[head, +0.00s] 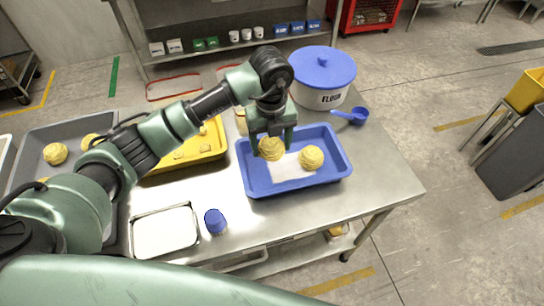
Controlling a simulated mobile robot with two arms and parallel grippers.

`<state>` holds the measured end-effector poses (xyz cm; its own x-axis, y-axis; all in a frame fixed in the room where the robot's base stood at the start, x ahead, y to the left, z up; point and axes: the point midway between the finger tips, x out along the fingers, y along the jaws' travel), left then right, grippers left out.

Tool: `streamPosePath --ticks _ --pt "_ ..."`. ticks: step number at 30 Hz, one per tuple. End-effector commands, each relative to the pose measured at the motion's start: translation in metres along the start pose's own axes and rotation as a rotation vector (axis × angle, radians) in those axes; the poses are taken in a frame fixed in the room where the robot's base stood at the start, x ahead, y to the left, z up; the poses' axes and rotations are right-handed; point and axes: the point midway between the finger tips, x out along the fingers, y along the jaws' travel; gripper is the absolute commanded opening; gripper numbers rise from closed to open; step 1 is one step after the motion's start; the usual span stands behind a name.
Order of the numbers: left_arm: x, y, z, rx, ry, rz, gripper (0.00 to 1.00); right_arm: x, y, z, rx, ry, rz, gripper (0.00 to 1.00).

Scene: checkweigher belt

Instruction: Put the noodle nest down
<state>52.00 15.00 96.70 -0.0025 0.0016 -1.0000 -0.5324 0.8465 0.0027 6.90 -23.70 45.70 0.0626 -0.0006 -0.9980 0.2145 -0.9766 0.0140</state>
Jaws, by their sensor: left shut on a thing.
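My left gripper (270,140) reaches in from the left and is over the blue tray (257,186). It is shut on a yellow noodle nest (271,150), which is at the tray's left part. I cannot tell whether this nest touches the tray floor. A second noodle nest (311,158) lies in the tray to the right of the held one, on or by a white sheet (288,176). My right gripper is not in view.
A yellow tray (168,164) and a grey tray (38,135) with more nests (55,153) stand left. A flour tub (322,72) and blue scoop (354,116) are behind. A metal tray (164,232) and blue-topped item (215,221) are in front. The table's right end is clear.

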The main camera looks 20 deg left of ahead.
Motion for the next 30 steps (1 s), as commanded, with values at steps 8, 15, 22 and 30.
streamPosePath --ticks 8,15,22,30 --pt "0.032 -0.001 0.0 0.001 0.001 -0.001 0.22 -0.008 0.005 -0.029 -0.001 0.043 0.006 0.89" --pt "0.066 0.0 -0.001 0.0 0.002 0.0 0.22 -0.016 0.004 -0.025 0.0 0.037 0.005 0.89" --pt "0.072 -0.001 0.0 0.002 -0.001 -0.002 0.22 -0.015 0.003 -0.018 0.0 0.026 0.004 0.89" --pt "0.078 -0.001 0.0 0.002 -0.001 -0.002 0.22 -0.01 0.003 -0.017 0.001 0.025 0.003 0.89"
